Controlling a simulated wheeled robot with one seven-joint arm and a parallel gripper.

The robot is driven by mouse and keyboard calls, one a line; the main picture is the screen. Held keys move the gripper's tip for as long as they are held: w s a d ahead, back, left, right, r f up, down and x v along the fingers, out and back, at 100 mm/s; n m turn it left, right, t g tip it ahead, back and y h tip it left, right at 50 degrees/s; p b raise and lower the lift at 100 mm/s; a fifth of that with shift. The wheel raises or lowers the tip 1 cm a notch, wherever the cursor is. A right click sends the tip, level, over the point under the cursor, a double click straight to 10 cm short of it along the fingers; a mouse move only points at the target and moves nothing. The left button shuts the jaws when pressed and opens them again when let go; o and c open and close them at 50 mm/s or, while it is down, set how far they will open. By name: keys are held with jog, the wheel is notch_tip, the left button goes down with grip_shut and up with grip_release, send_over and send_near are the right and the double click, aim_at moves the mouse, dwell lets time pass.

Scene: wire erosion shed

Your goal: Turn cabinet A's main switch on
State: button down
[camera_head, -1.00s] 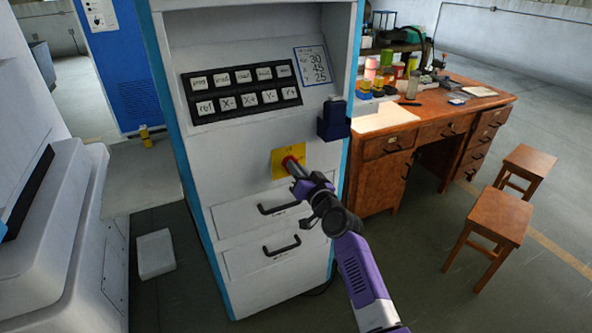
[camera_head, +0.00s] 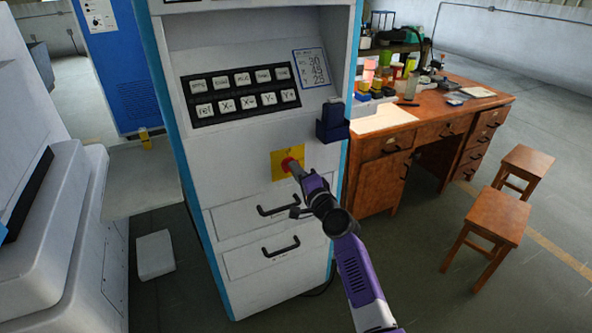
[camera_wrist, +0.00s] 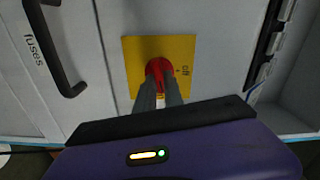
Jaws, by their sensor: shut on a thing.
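The main switch is a red rotary knob (camera_head: 287,163) on a yellow plate (camera_head: 275,164) on the front of the white and blue cabinet (camera_head: 240,170). In the wrist view the red knob (camera_wrist: 157,70) sits in the middle of the yellow plate (camera_wrist: 132,50), with the printed word "off" to its right. My gripper (camera_head: 296,170) reaches the knob from the front right. In the wrist view its two grey fingers (camera_wrist: 160,92) are shut on the knob and hide its lower part. The knob's exact angle is partly hidden.
Two drawers with black handles (camera_head: 281,244) lie below the switch; one handle (camera_wrist: 62,60) is close beside my gripper in the wrist view. A keypad (camera_head: 242,93) is above. A wooden desk (camera_head: 425,140) and stools (camera_head: 490,228) stand right. Floor is clear between.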

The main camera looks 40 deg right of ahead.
jog(key=shift+m, duration=1.2)
jog(key=shift+f, duration=0.1)
jog(key=c, duration=1.5)
grip_release()
jog(key=shift+o, duration=0.2)
jog(key=p+v, duration=0.1)
jog(key=v, duration=0.7)
